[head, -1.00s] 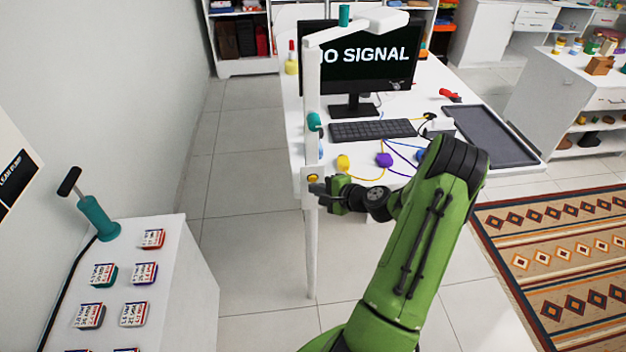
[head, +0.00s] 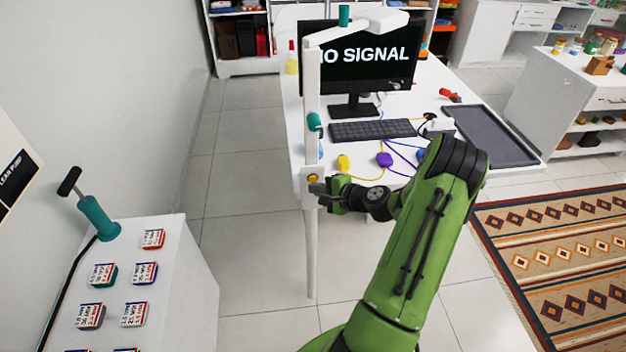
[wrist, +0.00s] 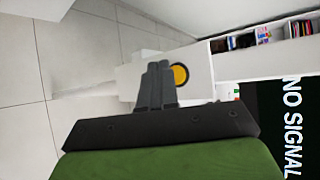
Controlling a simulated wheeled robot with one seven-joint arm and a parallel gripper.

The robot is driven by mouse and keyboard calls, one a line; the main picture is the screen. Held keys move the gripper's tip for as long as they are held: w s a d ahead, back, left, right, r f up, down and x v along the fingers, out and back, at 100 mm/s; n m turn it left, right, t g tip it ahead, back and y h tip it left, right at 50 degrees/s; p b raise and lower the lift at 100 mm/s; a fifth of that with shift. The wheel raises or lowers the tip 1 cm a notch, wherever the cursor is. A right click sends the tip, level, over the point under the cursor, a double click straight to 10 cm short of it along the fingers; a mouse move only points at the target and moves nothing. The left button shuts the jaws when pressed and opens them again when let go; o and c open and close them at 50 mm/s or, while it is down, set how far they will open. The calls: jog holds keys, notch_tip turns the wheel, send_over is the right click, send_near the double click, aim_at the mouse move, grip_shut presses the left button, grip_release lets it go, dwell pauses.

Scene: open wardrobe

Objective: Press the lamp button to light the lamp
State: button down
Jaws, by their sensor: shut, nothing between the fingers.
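The white lamp (head: 312,110) stands at the near left edge of the desk, with its arm reaching right over the monitor. Its yellow button (head: 313,179) is on the lamp's lower white block, and shows as a yellow disc with a dark rim in the wrist view (wrist: 181,75). My gripper (head: 318,187) is shut and empty, its fingertips close beside and slightly below the button in the head view. In the wrist view the closed fingers (wrist: 155,75) lie just left of the button and cover part of its left side. I cannot tell whether they touch it.
The white desk (head: 440,75) holds a monitor (head: 345,75), a keyboard (head: 372,130), coloured cables and a dark tray (head: 490,135). A white cabinet (head: 190,270) with small labelled blocks and a teal pump (head: 97,217) stands at left. Floor between is clear.

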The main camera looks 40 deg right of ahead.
jog(key=shift+w+d, duration=0.25)
jog(key=shift+w, duration=0.1)
jog(key=shift+w+d, duration=0.2)
jog(key=shift+w, duration=0.15)
dwell(0.5)
jog(key=shift+s, duration=0.1)
jog(key=shift+s+a, duration=0.45)
jog(key=shift+s, duration=0.15)
jog(key=s+a+b, duration=0.1)
jog(key=s, duration=0.1)
jog(key=s+a, duration=0.1)
jog(key=s, duration=0.1)
jog(key=shift+a+b, duration=0.35)
jog(key=shift+a, duration=0.05)
dwell(0.7)
